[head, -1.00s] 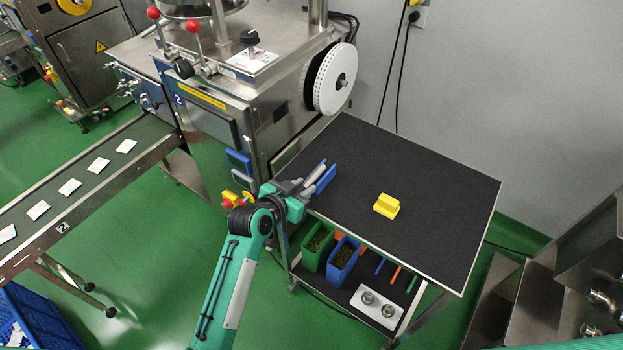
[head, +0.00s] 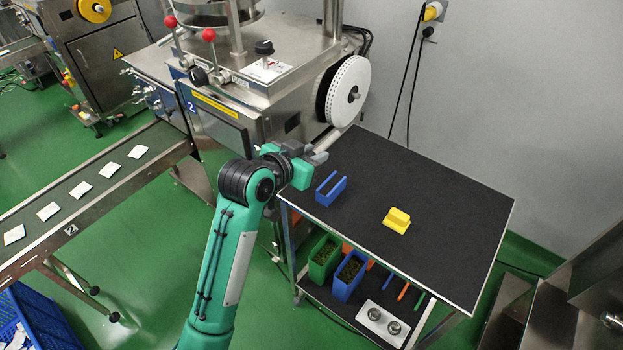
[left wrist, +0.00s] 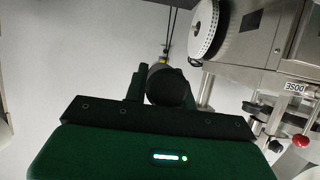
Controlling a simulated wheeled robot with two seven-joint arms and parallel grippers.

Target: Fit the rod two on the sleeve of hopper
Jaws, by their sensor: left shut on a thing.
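My left gripper (head: 314,154) is shut on a grey rod (head: 329,139), held above the left back part of the black-topped table. In the left wrist view the rod (left wrist: 168,86) shows as a dark round end between the fingers. The steel hopper (head: 222,14) sits on top of the machine marked 2, cut off by the upper picture edge. I cannot make out its sleeve. The left wrist view shows part of the machine at the right. My right gripper is not in view.
A white perforated wheel (head: 347,92) juts from the machine near the rod. Green and blue bins are on the lower shelf. The table's right side is clear.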

